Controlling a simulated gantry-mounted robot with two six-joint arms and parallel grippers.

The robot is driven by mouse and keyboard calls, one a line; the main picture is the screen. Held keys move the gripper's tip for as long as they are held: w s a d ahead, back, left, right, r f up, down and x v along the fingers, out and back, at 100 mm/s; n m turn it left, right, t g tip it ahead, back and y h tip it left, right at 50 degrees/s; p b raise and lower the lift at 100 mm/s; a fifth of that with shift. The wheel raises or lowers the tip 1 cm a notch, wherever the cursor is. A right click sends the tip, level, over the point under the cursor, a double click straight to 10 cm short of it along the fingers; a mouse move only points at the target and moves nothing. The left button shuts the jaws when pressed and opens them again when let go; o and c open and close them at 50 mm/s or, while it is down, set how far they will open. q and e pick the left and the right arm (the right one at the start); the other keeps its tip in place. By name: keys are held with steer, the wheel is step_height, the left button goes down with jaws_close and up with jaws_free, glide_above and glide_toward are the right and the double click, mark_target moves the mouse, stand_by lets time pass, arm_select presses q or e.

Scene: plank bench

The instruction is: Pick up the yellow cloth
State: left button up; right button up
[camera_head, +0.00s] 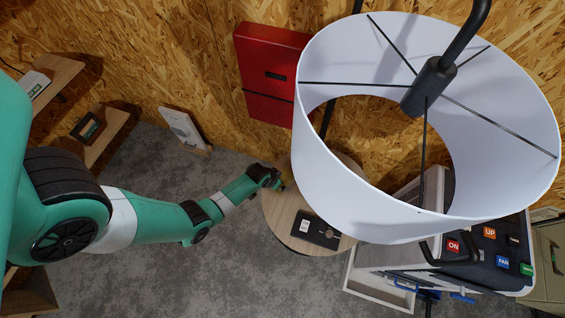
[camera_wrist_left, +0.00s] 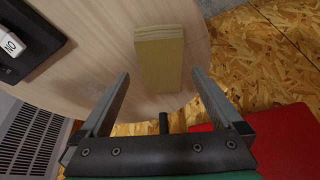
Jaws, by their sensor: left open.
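The yellow cloth (camera_wrist_left: 161,58) is a folded, flat rectangular block with layered edges at its far end. It lies on the round wooden table (camera_wrist_left: 105,50) near the edge, in the left wrist view. My left gripper (camera_wrist_left: 161,74) is open and empty, with one finger on each side of the cloth's near part and a gap to both sides. In the head view my left gripper (camera_head: 273,178) is at the left edge of the table (camera_head: 276,215), and the cloth is mostly hidden there. My right gripper is not in view.
A black device (camera_head: 315,231) lies on the same table. A large white lampshade (camera_head: 350,195) overhangs its right side. A red box (camera_head: 268,70) is on the chipboard wall behind. A cart with coloured labelled blocks (camera_head: 480,250) stands at right. Carpet at front left is clear.

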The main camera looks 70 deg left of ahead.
arm_select(q)
steer(key=b+x, duration=0.3)
steer(key=x, duration=0.2)
steer(key=shift+a+f+b, duration=0.1)
steer(key=shift+a+b, duration=0.05)
steer(key=shift+b, duration=0.25)
steer(key=shift+c, duration=0.2)
steer(key=c, duration=1.3)
steer(key=shift+r+p, duration=0.4)
steer(key=shift+r, duration=0.05)
steer(key=p+v, duration=0.2)
steer(key=v, duration=0.1)
steer(key=p+v, duration=0.1)
steer(key=shift+w+a+r+p, duration=0.15)
steer(key=shift+w+r+p, duration=0.1)
steer(key=shift+r+p, duration=0.1)
steer(key=s+d+r+p, duration=0.1)
steer(key=s+r+p, duration=0.1)
steer(key=s, duration=0.2)
steer(key=s+d+r+p, duration=0.2)
steer(key=s+r, duration=0.1)
steer(key=s, duration=0.1)
steer(key=s+d+r+p, duration=0.1)
steer(key=s+r+p, duration=0.1)
steer(key=s+r, duration=0.1)
steer(key=shift+s+d+p, duration=0.3)
steer(key=shift+s+p, duration=0.05)
steer(key=shift+s, duration=0.25)
